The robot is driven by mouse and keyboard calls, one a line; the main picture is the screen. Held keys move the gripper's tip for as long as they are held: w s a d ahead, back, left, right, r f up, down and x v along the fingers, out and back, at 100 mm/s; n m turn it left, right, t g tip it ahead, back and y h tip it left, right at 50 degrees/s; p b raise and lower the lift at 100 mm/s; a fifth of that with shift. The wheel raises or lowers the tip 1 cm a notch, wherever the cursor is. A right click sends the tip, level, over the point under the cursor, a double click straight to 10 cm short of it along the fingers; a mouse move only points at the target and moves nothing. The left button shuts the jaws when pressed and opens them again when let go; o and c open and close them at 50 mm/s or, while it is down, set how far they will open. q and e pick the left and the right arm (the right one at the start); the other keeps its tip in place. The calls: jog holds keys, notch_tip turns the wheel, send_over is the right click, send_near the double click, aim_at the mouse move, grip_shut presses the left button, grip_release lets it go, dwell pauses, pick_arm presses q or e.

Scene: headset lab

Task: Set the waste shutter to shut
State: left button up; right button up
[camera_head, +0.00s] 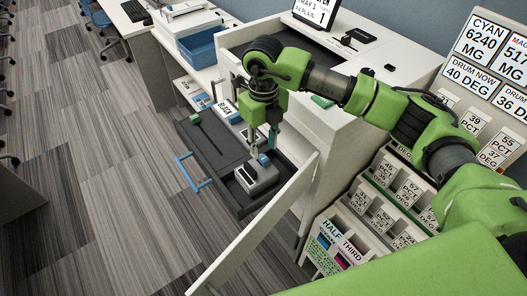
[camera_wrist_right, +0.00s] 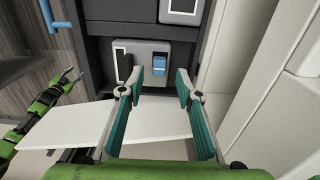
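The waste shutter appears to be the grey box (camera_head: 257,177) on the dark pulled-out drawer. It has a blue slider (camera_head: 263,158) on top. In the right wrist view the box (camera_wrist_right: 138,48) shows a dark opening on the left and the blue slider (camera_wrist_right: 159,62) to its right. My right gripper (camera_head: 262,146) points down over the box. My left gripper (camera_wrist_right: 71,79) shows small at the left of the wrist view, prongs apart, away from the box.
The drawer (camera_head: 205,150) has a blue handle (camera_head: 195,172) and a green-ended dark lever (camera_head: 195,118). An open white door (camera_head: 262,228) stands close in front of the box. Labelled racks (camera_head: 390,205) stand to the right. A blue tray (camera_head: 205,45) is at the back.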

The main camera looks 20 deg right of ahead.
aim_at(264, 157)
notch_tip(264, 157, up, 8)
jog(key=shift+f, duration=0.15)
dwell(0.3)
